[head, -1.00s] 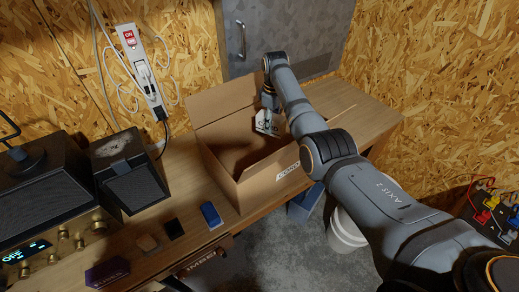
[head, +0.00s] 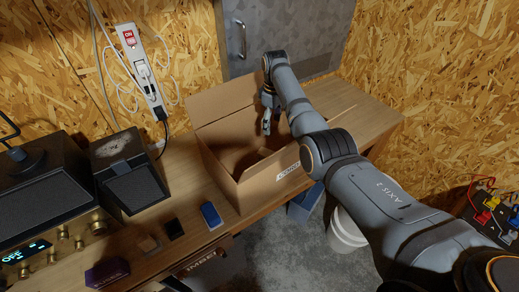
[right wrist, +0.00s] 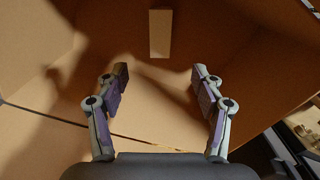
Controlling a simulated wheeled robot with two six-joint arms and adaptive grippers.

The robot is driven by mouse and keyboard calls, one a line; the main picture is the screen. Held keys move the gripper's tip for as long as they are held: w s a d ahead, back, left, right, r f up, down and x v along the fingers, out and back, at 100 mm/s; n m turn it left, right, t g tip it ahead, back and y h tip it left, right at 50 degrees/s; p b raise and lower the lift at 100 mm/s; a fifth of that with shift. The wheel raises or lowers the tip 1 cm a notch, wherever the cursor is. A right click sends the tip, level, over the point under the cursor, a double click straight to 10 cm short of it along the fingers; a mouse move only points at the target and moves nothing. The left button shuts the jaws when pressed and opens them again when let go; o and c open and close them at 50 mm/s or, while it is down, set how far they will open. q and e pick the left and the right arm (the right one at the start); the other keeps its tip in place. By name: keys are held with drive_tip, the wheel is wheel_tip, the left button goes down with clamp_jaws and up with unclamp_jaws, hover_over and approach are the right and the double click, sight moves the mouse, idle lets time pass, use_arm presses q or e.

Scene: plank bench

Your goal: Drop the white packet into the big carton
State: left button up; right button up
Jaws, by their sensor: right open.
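The big carton (head: 262,186) stands open on the bench, its flaps spread. My right gripper (head: 266,130) is over the carton's opening, fingers pointing down. In the right wrist view my right gripper (right wrist: 160,78) has its two fingers wide apart with nothing between them. Beyond the fingertips a pale, narrow block (right wrist: 160,34) shows against the carton's inside. I cannot tell whether it is the white packet. No white packet shows clearly in the head view, where the near wall hides much of the carton's floor. My left gripper is not in view.
A blue item (head: 211,215), a dark block (head: 173,229) and a purple box (head: 107,272) lie on the bench left of the carton. A speaker (head: 132,175) and a radio unit (head: 45,222) stand further left. A white bucket (head: 345,232) stands on the floor.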

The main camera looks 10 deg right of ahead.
wheel_tip(320, 180, up, 11)
idle(0.7)
